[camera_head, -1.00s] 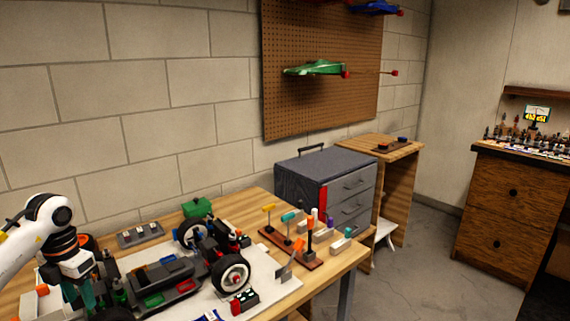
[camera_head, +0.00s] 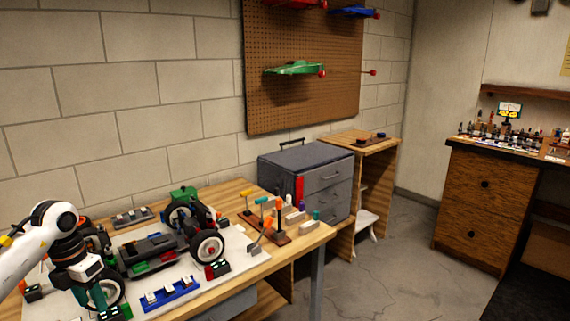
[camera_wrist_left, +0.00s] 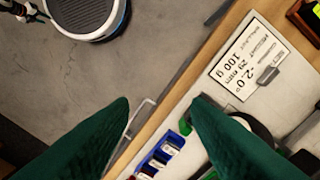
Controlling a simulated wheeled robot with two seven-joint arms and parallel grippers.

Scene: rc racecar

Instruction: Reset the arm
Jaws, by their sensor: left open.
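My left arm comes in from the left in the head view, and its gripper (camera_head: 97,292) hangs over the left part of the workbench. It is close to the RC car's near-left wheel, and I cannot tell whether it touches. In the left wrist view the two dark green fingers (camera_wrist_left: 160,125) are wide apart with nothing between them. The RC car chassis (camera_head: 155,250) stands on a pale mat on the bench, with a large black wheel (camera_head: 207,247) at its right. My right gripper is in neither view.
A blue tray (camera_head: 170,294) lies near the bench's front edge. A wooden tool rack (camera_head: 268,232) stands at the bench's right, beside a grey drawer cabinet (camera_head: 310,175). A pegboard (camera_head: 300,100) holds car bodies. A printed card (camera_wrist_left: 250,68) lies on the mat. Grey floor (camera_head: 370,260) is clear at right.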

